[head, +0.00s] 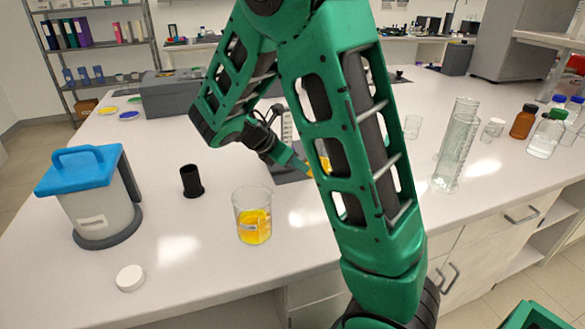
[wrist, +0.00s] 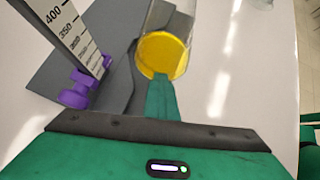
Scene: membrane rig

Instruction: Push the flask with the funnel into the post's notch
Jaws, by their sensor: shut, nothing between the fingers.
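The flask (wrist: 163,52) holds yellow liquid and stands just beyond my fingertips in the wrist view. Its clear upper part runs out of the top of that picture, and I cannot make out the funnel. In the head view my arm hides most of it; a yellow bit (head: 323,158) shows through an arm opening. My gripper (wrist: 161,85) is shut and empty, its tip at the flask's near side; contact is hard to tell. The post (wrist: 72,35) with a number scale and a purple clamp (wrist: 80,90) rises left of the flask from a dark grey base (wrist: 115,55). The notch is not clear.
A beaker of yellow liquid (head: 253,222), a black cylinder (head: 192,181), a white cap (head: 130,278) and a blue-lidded container (head: 95,200) stand on the left. A tall glass cylinder (head: 455,150) and bottles (head: 546,133) stand on the right. Bench to the flask's right is clear in the wrist view.

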